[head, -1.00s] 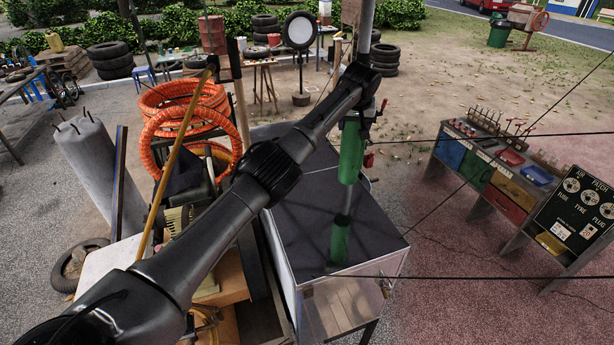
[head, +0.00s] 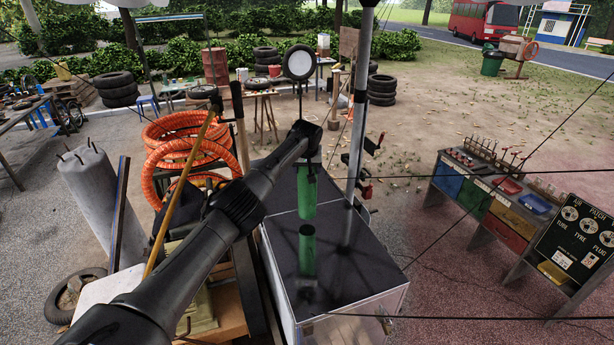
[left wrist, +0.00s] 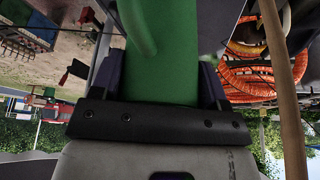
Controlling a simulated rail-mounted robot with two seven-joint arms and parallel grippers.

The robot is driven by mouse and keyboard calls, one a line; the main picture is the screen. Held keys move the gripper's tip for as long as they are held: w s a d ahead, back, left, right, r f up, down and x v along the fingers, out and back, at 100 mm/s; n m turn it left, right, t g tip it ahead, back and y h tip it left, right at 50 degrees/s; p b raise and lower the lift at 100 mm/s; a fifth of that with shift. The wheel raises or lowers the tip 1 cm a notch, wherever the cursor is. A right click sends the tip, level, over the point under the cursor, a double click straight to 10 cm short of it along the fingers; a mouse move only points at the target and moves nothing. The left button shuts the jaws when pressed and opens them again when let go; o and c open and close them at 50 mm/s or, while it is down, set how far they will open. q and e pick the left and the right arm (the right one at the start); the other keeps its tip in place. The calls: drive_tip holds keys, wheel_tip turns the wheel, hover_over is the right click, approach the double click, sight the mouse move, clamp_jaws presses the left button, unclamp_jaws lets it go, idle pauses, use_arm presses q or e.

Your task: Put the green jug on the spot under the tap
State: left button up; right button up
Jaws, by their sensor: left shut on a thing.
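The green jug (head: 306,192) hangs upright in my left gripper (head: 307,158), over the dark glossy top of a cabinet. A green reflection lies just below it, with a narrow gap between, so its base looks close above the top. In the left wrist view the jug (left wrist: 165,60) fills the middle, its handle toward me, with the dark fingers of the left gripper (left wrist: 160,85) shut on either side. A metal pole (head: 358,130) with black and red fittings stands right of the jug; I cannot tell which fitting is the tap. No marked spot is clear. My right gripper is not in view.
The cabinet top (head: 350,270) is bare around the jug. Orange hose coils (head: 185,140) and a grey cylinder (head: 92,190) stand left. Thin dark cables cross the right side, before a coloured tool stand (head: 490,190).

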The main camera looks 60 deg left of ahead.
sight(309, 193)
use_arm(q)
wheel_tip(309, 193, down, 4)
drive_tip(key=shift+f+p, duration=0.1)
drive_tip(key=shift+p, duration=0.6)
drive_tip(key=shift+f, duration=0.1)
drive_tip(key=o, duration=1.2)
